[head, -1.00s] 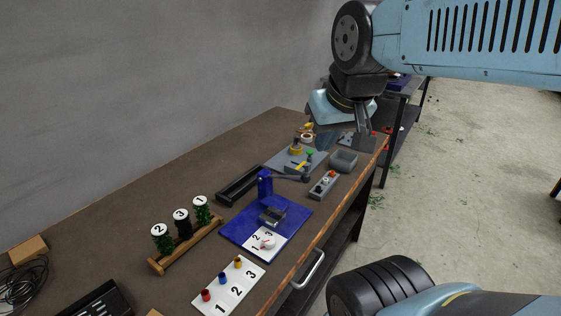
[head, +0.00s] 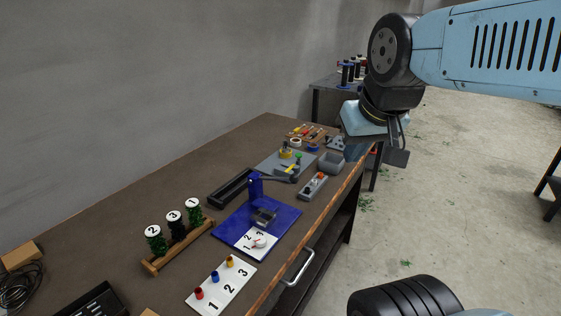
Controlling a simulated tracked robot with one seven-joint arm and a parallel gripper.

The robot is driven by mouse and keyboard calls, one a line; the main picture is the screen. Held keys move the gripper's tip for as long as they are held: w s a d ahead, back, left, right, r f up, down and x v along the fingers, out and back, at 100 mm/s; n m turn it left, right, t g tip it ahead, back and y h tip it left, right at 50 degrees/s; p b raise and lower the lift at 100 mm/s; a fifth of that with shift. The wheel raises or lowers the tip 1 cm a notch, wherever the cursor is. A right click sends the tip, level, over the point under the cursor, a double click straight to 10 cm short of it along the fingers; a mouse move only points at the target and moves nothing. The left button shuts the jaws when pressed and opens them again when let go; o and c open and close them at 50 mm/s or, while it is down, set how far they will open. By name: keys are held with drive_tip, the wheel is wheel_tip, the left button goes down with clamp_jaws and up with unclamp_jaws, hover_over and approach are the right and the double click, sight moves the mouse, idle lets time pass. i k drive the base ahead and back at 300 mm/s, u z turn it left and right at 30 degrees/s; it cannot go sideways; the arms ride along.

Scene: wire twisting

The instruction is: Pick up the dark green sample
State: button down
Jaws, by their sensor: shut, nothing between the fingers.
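A wooden rack (head: 152,268) on the workbench holds three samples with white numbered tops. Sample 2 (head: 156,245) at the rack's near end is green, sample 3 (head: 177,229) is nearly black, and sample 1 (head: 195,216) at the far end is green. From here I cannot tell for certain which green is the darker. My gripper (head: 396,152) is shut and empty. It hangs in the air at the bench's far right end, well away from the rack.
A blue press (head: 287,215) stands on the workbench (head: 110,217) right of the rack, with a black tray (head: 232,187) behind it. A white numbered card (head: 221,289) with small coloured pegs lies in front. A grey bin (head: 331,162) and tools are at the far end.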

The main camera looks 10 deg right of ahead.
sight(153, 233)
drive_tip(key=z, duration=0.25)
drive_tip(key=i, duration=0.6)
drive_tip(key=u, duration=1.8)
drive_tip(key=k, duration=0.95)
drive_tip(key=u, duration=0.25)
drive_tip(key=i, duration=0.35)
drive_tip(key=z, duration=0.1)
